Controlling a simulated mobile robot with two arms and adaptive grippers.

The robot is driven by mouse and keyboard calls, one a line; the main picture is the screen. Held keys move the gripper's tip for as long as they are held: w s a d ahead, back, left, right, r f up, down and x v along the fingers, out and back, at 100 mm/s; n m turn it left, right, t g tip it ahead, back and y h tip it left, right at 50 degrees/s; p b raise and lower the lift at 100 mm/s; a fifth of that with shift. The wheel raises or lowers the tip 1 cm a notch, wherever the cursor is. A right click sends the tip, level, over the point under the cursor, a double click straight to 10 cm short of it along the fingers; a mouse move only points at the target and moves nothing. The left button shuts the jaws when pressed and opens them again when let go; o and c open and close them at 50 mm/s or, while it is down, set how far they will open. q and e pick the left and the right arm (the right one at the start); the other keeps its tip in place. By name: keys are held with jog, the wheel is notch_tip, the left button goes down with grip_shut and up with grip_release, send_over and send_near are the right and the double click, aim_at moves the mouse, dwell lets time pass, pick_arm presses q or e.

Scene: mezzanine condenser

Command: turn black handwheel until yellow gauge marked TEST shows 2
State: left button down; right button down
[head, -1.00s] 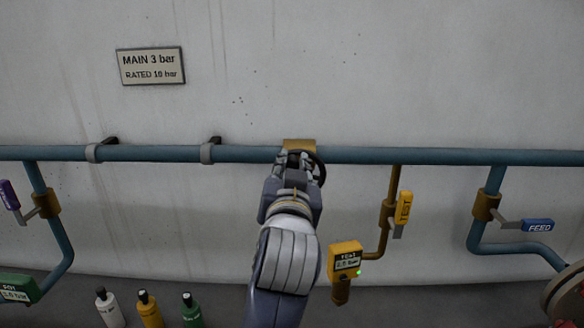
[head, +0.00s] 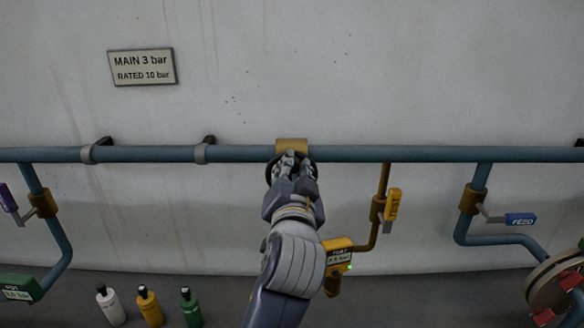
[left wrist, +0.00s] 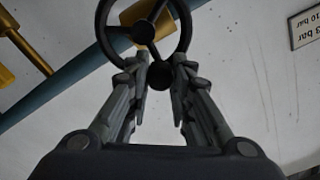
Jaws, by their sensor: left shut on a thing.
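The black handwheel (head: 270,172) sits below a brass body on the blue pipe, partly hidden behind my left gripper (head: 291,160). In the left wrist view the handwheel's rim and spokes (left wrist: 143,33) show, with a round black knob (left wrist: 160,76) at the rim. My left gripper (left wrist: 158,84) is shut on the handwheel at this knob, a finger on each side. The yellow TEST gauge (head: 339,256) is at the lower right of my gripper. My forearm covers its left part, and its small digits are too blurred to read surely. My right gripper is not in view.
A blue FEED lever (head: 520,219) and a red-tagged wheel (head: 550,285) are at the right. A green gauge (head: 18,288) is at the left. White, yellow and green bottles (head: 148,306) stand below. A sign reads MAIN 3 bar (head: 142,67).

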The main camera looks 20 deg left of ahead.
pick_arm(q)
jog(key=c, duration=1.5)
grip_release()
jog(key=shift+r, duration=0.1)
jog(key=shift+c, duration=0.2)
jog(key=shift+o, duration=0.7)
jog(key=shift+w+a, duration=0.1)
jog(key=shift+w, duration=0.15)
jog(key=shift+r, duration=4.85)
